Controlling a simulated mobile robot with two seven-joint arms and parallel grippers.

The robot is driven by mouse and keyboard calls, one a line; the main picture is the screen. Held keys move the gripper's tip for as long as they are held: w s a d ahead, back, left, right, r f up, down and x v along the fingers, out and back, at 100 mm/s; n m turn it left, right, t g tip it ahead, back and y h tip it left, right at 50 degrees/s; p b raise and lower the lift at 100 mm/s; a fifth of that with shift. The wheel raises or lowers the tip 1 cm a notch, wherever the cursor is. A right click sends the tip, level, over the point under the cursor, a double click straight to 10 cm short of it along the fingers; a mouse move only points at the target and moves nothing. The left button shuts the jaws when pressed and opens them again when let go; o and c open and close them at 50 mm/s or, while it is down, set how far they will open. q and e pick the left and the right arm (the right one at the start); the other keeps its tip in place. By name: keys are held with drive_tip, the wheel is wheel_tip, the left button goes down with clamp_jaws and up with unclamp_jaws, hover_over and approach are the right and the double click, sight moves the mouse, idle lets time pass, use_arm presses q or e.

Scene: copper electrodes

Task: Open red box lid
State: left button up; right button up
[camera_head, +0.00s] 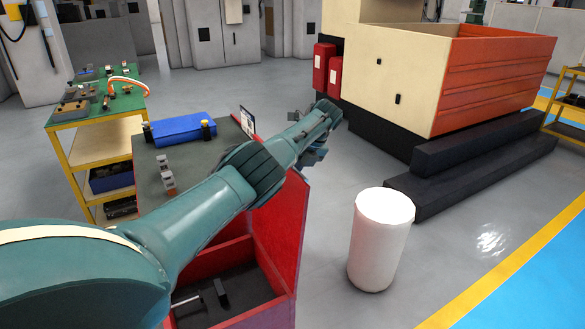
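The red box (205,264) is at the bottom centre-left, partly behind my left arm. Its inside shows, with a dark floor and a few small dark and light metal items. The red lid (285,231) stands raised, roughly upright, along the box's right side. My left arm comes in from the lower left and reaches over the box and the lid's upper edge. My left gripper (314,156) is beyond the lid's top, mostly hidden behind my wrist, so its fingers cannot be made out. My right gripper does not show.
A white cylinder (379,243) stands on the floor to the right of the lid. Behind the box is a dark bench with a blue case (183,129) and small metal blocks (167,175). A green-topped cart (123,102) is at left. A large cream-and-orange machine (405,75) stands behind.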

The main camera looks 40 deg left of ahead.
use_arm(q)
drive_tip(key=o, duration=0.3)
drive_tip(key=shift+o, duration=0.2)
drive_tip(key=b+v, duration=0.1)
drive_tip(key=v, duration=1.2)
drive_tip(key=shift+r, duration=0.1)
